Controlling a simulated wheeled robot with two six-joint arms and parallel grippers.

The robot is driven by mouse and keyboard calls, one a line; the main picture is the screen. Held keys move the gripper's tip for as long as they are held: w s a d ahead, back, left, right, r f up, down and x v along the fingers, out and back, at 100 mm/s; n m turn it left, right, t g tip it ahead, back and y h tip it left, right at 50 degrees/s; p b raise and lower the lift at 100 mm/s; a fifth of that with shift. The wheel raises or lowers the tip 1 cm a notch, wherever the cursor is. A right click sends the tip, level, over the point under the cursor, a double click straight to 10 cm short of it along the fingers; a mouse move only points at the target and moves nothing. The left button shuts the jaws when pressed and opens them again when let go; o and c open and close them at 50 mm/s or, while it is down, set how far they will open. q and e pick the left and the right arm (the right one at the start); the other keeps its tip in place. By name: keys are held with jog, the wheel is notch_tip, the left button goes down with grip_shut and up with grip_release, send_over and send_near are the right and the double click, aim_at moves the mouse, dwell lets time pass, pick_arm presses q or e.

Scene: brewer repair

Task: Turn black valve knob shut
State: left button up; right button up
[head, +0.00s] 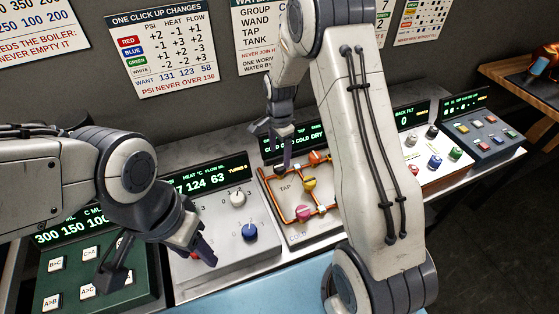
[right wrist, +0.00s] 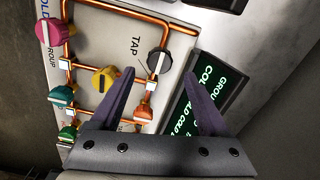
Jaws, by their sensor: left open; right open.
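The black valve knob (right wrist: 158,62) shows in the right wrist view on a copper pipe beside the word TAP. Its white mark runs roughly up and down there, about along the pipe. My right gripper (right wrist: 158,76) is open, with one dark finger to either side of the knob. I cannot tell how close the fingers are to it in depth. In the head view my right gripper (head: 282,155) is over the far left corner of the valve panel (head: 313,228) and hides the black knob. My left gripper (head: 203,250) is open over the grey dial panel (head: 222,267).
Yellow (head: 310,183), pink (head: 303,213) and orange (head: 318,157) valve knobs sit close by on the pipes. Teal (right wrist: 62,97) and green (right wrist: 67,132) knobs show in the wrist view. A blue dial (head: 249,232) and white dial (head: 238,198) stand left of the valve panel.

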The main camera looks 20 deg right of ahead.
aim_at(280, 166)
jog(key=shift+f+p, duration=0.7)
jog(key=shift+f, duration=2.1)
grip_shut()
